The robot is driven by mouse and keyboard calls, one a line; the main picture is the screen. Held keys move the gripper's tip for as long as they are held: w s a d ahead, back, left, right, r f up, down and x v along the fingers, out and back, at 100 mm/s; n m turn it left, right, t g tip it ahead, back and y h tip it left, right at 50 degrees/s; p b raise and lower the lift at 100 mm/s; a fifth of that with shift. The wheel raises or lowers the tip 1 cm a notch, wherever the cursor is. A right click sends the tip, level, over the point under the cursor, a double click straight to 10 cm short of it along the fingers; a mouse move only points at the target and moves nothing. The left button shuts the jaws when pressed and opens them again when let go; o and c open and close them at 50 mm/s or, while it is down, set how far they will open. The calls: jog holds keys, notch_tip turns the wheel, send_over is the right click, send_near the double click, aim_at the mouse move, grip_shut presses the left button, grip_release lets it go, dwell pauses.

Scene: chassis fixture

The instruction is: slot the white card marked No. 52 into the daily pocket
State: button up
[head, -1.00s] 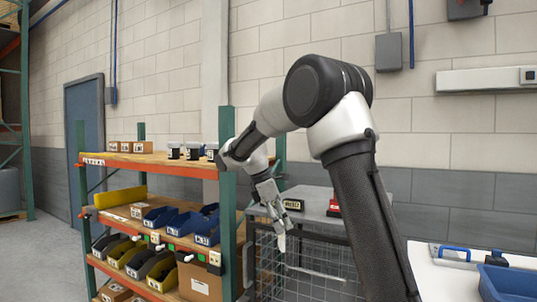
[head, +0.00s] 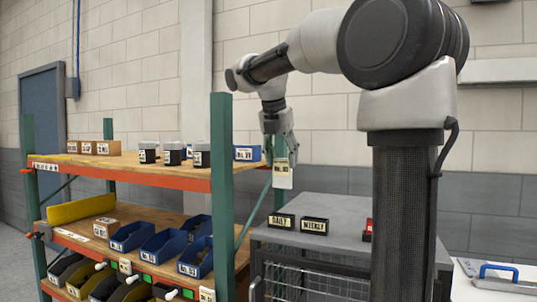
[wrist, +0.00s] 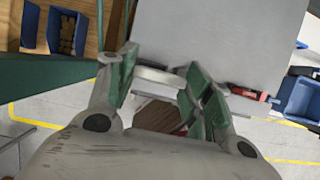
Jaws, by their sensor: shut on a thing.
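My gripper (head: 282,158) is shut on the white card (head: 283,180), which hangs down upright below the fingers. Its mark is too small to read. In the wrist view, my gripper's green-padded fingers (wrist: 165,85) have the card's pale edge (wrist: 160,76) between them. The black pocket labelled DAILY (head: 282,221) stands on the grey top of the mesh cabinet, near its left front corner. The card is above and behind this pocket in the head view, apart from it.
The pocket labelled WEEKLY (head: 314,226) stands just right of DAILY. A red item (head: 367,229) is farther right, partly behind my arm. A green rack post (head: 222,190) and shelves with bins stand left. The grey cabinet top (head: 335,208) is otherwise largely clear.

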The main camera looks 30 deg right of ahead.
aim_at(281, 175)
jog(key=shift+w+r, duration=0.1)
jog(key=shift+w, duration=0.2)
jog(key=shift+f, duration=3.25)
jog(key=shift+s, duration=0.1)
